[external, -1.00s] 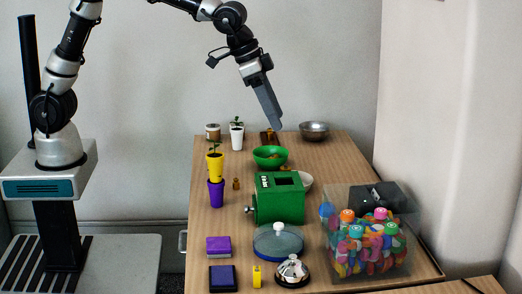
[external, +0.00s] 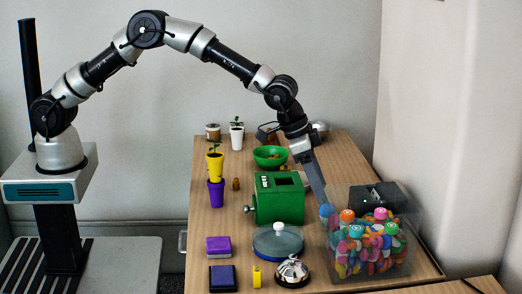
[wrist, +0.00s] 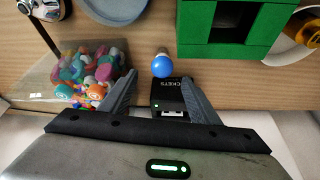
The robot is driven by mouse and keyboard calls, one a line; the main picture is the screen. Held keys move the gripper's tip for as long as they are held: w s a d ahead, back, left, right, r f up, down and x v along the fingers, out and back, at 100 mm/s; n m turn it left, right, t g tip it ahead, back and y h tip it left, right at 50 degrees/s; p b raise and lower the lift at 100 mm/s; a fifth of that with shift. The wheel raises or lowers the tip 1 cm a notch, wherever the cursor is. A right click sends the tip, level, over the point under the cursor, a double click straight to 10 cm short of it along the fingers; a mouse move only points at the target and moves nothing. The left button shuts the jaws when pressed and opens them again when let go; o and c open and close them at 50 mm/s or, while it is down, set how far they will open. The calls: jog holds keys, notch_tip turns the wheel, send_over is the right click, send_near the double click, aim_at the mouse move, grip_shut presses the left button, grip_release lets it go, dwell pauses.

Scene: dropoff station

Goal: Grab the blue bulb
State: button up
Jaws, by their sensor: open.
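The blue bulb (wrist: 161,67), a round blue ball with a pale cap, shows in the wrist view just beyond and between my fingertips. In the external view the blue bulb (external: 326,211) is at the left side of the clear bin. My gripper (wrist: 158,84) is open and empty, with one finger on each side of the bulb's line. In the external view my gripper (external: 321,199) points down at the bulb from above, its tips close to it. I cannot tell whether they touch it.
The clear bin (external: 345,268) full of colourful pieces stands right beside the bulb. A black box marked TICKETS (wrist: 172,92) lies below my fingers in the wrist view. A green box (external: 279,205) stands to the left. A domed dish (external: 278,242) and a bell (external: 292,272) are in front.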

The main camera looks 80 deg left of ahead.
jog(key=x, duration=0.4)
jog(key=b+x, duration=0.1)
jog(key=x, duration=0.1)
jog(key=shift+s+a+f, duration=0.1)
jog(key=shift+s+a, duration=0.15)
jog(key=shift+s, duration=0.05)
jog(key=c, duration=1)
